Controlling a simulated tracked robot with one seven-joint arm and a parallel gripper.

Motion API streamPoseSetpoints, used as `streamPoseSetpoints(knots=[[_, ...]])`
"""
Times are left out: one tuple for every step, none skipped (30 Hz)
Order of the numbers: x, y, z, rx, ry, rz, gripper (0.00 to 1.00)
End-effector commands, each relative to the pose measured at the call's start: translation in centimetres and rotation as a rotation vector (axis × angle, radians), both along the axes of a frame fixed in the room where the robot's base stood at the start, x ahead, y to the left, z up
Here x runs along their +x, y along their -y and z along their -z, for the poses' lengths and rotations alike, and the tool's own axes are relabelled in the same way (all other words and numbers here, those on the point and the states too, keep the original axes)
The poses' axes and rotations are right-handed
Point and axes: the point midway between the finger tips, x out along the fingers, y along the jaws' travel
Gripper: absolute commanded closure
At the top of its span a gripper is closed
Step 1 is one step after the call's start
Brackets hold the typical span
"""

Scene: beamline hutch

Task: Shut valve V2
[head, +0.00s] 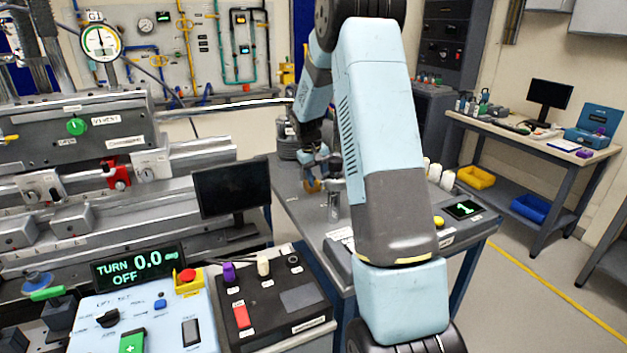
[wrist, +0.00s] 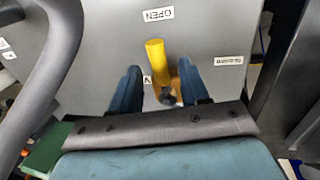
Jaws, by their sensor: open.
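Valve V2's handle appears to be the yellow lever (wrist: 156,62) in the wrist view. It rises from a dark hub (wrist: 168,97) on a grey panel and points towards the upside-down OPEN label (wrist: 158,14). A second label (wrist: 229,61), which seems to read CLOSED, is to the right. A label at the left finger is mostly hidden, so I cannot confirm the valve's number. My gripper (wrist: 158,75) is open, with one blue finger on each side of the lever and visible gaps between. In the head view my gripper is small and partly hidden by my arm.
In the head view, a control box with an OFF display (head: 138,265) and a dark monitor (head: 231,188) stand at left. A wall panel (head: 170,50) with coloured pipes is behind. A workbench (head: 560,150) stands at right, with open floor before it.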

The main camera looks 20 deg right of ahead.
Motion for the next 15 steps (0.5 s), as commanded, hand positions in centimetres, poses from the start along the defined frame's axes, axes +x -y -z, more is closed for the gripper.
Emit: streamPoseSetpoints(knots=[[-0.01, 0.04, 0.28, 0.0, -0.001, 0.0, 0.55], [-0.01, 0.06, 0.37, 0.0, -0.001, 0.0, 0.55], [-0.01, 0.07, 0.46, 0.0, 0.0, 0.0, 0.55], [-0.01, 0.08, 0.5, 0.0, 0.0, 0.0, 0.55], [-0.01, 0.09, 0.53, 0.0, 0.0, 0.0, 0.55], [0.0, 0.09, 0.54, 0.0, 0.0, -0.001, 0.55], [0.0, 0.08, 0.55, 0.0, 0.0, -0.001, 0.55], [0.0, 0.08, 0.55, 0.0, 0.0, -0.001, 0.55], [0.0, 0.08, 0.54, 0.0, 0.0, -0.001, 0.55], [0.0, 0.08, 0.54, 0.0, 0.0, -0.001, 0.55], [0.0, 0.07, 0.53, 0.0, 0.0, -0.001, 0.55], [0.0, 0.06, 0.53, 0.0, 0.0, -0.001, 0.57], [0.0, 0.06, 0.53, 0.0, 0.0, -0.001, 0.59], [0.0, 0.05, 0.53, 0.0, 0.0, -0.001, 0.62], [0.0, 0.05, 0.52, 0.0, 0.0, -0.001, 0.66]])
